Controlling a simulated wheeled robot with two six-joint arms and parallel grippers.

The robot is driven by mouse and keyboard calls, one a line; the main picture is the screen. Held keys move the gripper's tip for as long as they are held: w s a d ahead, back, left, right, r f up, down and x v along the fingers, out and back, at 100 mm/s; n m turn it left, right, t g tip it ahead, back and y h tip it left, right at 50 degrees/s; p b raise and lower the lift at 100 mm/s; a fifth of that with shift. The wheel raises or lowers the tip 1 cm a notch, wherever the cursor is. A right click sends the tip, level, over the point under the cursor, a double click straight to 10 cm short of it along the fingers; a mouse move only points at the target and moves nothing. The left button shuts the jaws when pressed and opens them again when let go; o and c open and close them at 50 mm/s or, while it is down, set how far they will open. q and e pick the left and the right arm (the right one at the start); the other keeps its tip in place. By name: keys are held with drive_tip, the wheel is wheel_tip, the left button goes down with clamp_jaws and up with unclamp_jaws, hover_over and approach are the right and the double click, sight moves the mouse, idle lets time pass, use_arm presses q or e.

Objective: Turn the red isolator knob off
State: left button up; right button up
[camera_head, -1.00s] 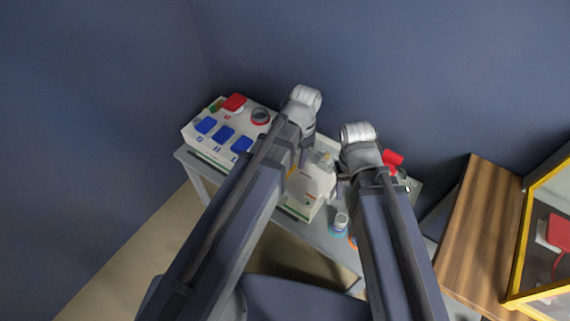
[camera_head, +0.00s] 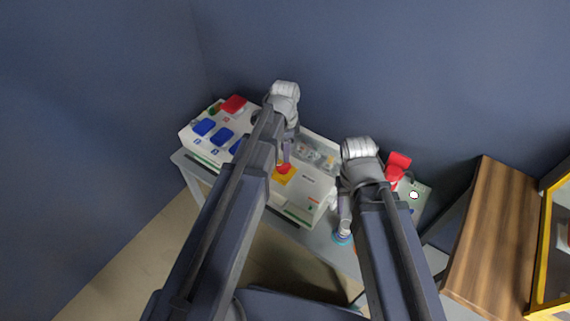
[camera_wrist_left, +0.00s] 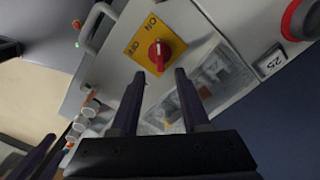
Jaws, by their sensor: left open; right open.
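The red isolator knob (camera_wrist_left: 159,54) sits on a yellow plate (camera_wrist_left: 137,48) marked ON and OFF, on the front of a white box (camera_head: 310,190). In the left wrist view its grip stands roughly upright, in line with the ON mark. In the head view the knob (camera_head: 284,168) is partly covered by my left gripper (camera_head: 287,157). That gripper (camera_wrist_left: 161,74) is open, its two fingers pointing at the knob with one either side. Whether they touch it is unclear. My right gripper (camera_head: 345,228) is over the bench's front right, its fingers hard to make out.
A white socket box with blue covers (camera_head: 222,136) stands left on the grey bench (camera_head: 318,238). A red device (camera_head: 397,165) stands to the right. A wooden cabinet (camera_head: 480,240) is farther right. A clear-covered compartment (camera_wrist_left: 215,78) lies beside the knob.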

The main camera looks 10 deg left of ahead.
sight(283, 166)
use_arm(q)
wheel_tip(283, 166, down, 6)
drive_tip(key=b, duration=0.5)
drive_tip(key=shift+f, duration=0.1)
use_arm(e)
wheel_tip(283, 166, down, 6)
drive_tip(key=shift+f, duration=0.1)
use_arm(q)
drive_tip(key=shift+c, duration=0.2)
clamp_jaws()
